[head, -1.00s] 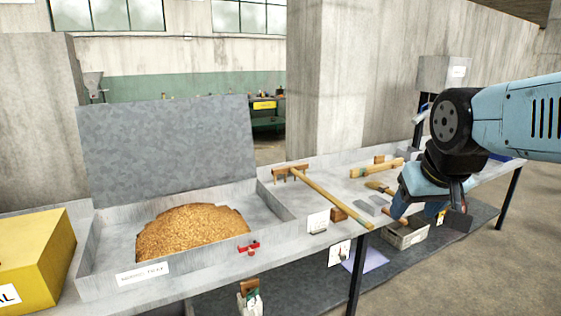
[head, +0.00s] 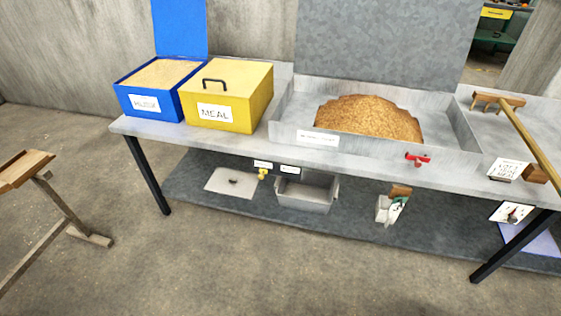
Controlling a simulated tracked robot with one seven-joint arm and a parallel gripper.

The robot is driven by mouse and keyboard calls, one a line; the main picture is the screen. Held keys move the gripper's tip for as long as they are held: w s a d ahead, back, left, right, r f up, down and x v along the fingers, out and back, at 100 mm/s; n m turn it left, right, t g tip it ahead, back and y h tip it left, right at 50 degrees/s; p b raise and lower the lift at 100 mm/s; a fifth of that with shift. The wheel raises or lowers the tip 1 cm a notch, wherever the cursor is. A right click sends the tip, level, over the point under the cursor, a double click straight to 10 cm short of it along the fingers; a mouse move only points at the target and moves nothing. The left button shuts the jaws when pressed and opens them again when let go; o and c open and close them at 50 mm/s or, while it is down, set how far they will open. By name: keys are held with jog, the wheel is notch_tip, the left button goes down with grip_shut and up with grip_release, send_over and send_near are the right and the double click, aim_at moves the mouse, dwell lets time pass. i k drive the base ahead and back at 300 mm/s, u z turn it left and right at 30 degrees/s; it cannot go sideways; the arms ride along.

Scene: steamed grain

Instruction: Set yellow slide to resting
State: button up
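A small yellow piece (head: 263,175), which looks like the yellow slide, sits below the front edge of the grey bench (head: 230,150). It is beneath the left one of two small white labels (head: 262,164); the other label (head: 289,169) is just to the right. The lettering on both is too small to read. My gripper is not in view now.
A blue HUSK box (head: 150,103) with its lid up and a closed yellow MEAL box (head: 240,90) stand on the bench. A grey bin (head: 305,192) and a flat plate (head: 231,183) lie below. A wooden stand (head: 65,205) is at left. The floor in front is clear.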

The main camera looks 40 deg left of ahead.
aim_at(262, 171)
jog(key=z, duration=1.25)
jog(key=i, duration=0.1)
jog(key=u, duration=2.85)
jog(key=k, duration=0.9)
jog(key=u, duration=0.2)
jog(key=i, duration=0.9)
jog(key=z, duration=0.1)
